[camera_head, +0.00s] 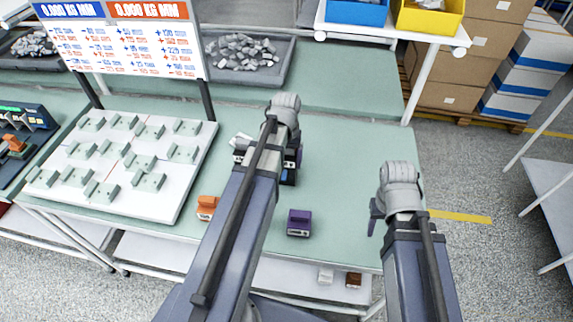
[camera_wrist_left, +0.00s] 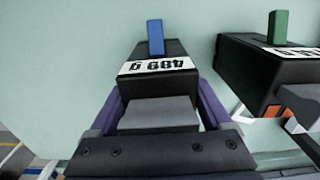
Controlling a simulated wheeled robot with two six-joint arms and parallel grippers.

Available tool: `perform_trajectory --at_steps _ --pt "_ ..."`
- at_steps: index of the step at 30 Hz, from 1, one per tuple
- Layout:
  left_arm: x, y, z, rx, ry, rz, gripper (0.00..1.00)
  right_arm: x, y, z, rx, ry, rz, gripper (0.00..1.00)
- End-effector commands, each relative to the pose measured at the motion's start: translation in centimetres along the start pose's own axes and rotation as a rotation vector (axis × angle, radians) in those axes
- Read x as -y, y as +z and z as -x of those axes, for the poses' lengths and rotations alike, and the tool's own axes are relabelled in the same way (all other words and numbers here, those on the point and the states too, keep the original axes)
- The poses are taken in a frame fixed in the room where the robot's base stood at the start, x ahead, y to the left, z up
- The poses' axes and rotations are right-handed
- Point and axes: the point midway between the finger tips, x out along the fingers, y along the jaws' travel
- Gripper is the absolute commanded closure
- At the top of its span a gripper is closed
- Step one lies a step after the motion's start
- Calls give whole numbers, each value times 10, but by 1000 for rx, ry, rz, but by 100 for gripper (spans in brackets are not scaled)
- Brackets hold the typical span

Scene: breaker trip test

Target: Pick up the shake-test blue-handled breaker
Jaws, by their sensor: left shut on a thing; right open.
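A black breaker with a blue handle (camera_wrist_left: 157,55) and an upside-down white label fills the middle of the left wrist view. My left gripper (camera_wrist_left: 160,100) has its purple fingers on either side of the breaker and is shut on it. In the head view my left arm hides most of this breaker and the gripper. I cannot tell whether the breaker is clear of the bench. A black breaker with a green handle (camera_wrist_left: 272,60) is close by on the right, apart from the held one. My right gripper (camera_head: 377,212) is open and empty at the bench's right edge.
An orange breaker (camera_head: 206,207) and a purple one (camera_head: 299,222) lie near the front of the green bench (camera_head: 345,150). A white board with several grey-green mounts (camera_head: 150,158) is at left, under a weight sign (camera_head: 135,45). Grey bins stand behind. The bench's right side is clear.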

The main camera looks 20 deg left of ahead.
Motion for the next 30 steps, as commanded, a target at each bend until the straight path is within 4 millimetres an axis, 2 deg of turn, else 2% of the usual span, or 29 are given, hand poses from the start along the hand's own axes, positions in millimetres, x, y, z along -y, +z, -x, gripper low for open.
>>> perform_trajectory --at_steps 1,4,5,19,26,30 --pt "0 0 0 0 0 0 88 0 0 0 0 0 0 50" --pt "0 0 0 0 0 0 99 0 0 0 0 0 0 50" --pt "0 0 0 0 0 0 100 0 0 0 0 0 0 50" --pt "0 0 4 0 0 0 100 0 0 4 0 0 0 50" --pt "0 0 24 0 0 0 100 -2 1 24 0 0 0 50" --pt "0 0 43 0 0 0 100 -4 2 43 0 0 1 50"
